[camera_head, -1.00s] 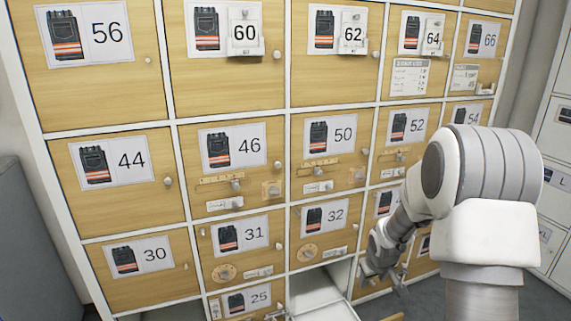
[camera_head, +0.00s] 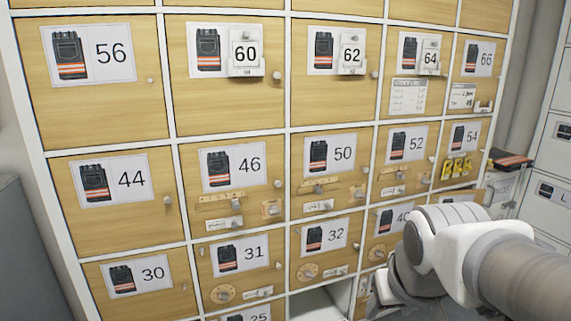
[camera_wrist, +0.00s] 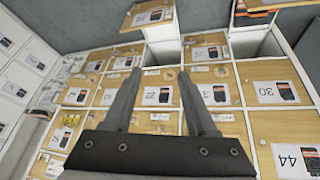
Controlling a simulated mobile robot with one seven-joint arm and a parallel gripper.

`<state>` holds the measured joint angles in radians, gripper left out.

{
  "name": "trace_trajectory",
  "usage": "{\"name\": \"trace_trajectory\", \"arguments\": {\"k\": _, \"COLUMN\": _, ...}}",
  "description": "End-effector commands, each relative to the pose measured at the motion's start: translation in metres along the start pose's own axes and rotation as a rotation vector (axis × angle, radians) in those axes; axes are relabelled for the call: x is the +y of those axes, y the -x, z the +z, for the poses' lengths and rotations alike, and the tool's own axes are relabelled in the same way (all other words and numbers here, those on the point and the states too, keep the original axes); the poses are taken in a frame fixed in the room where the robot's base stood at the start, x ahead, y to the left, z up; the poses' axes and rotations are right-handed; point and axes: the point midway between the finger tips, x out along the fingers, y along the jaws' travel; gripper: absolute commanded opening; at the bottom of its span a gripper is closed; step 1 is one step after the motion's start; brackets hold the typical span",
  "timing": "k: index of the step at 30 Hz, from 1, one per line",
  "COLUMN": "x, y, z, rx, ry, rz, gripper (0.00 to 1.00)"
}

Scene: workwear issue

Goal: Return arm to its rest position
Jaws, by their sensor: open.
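My gripper (camera_wrist: 159,76) is open in the wrist view, with its two grey fingers apart and nothing between them. The fingers point toward the numbered wooden locker fronts, which appear upside down there. In the head view my arm is bent low at the right, in front of the lower right lockers, and I cannot make out the fingertips.
The locker wall (camera_head: 232,185) fills most of the head view. An open white compartment (camera_head: 318,303) lies below door 32. A dark folded garment (camera_head: 510,160) with an orange stripe is at the right. Yellow items (camera_head: 457,168) hang at door 54. White lockers (camera_head: 553,160) stand far right.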

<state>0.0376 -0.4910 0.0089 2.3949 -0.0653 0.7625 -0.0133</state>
Motion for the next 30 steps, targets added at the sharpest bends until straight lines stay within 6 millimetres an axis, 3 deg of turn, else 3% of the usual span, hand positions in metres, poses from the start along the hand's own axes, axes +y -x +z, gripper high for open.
{"name": "trace_trajectory", "arguments": {"k": 3, "x": -0.008, "y": 0.02, "z": 0.024, "rx": 0.015, "ry": -0.016, "rz": -0.025, "gripper": 0.57}}
{"name": "trace_trajectory", "arguments": {"k": 9, "x": -0.019, "y": 0.04, "z": 0.061, "rx": 0.024, "ry": -0.037, "rz": -0.065, "gripper": 0.57}}
{"name": "trace_trajectory", "arguments": {"k": 30, "x": -0.006, "y": 0.196, "z": -0.023, "rx": 0.018, "ry": -0.036, "rz": -0.062, "gripper": 0.57}}
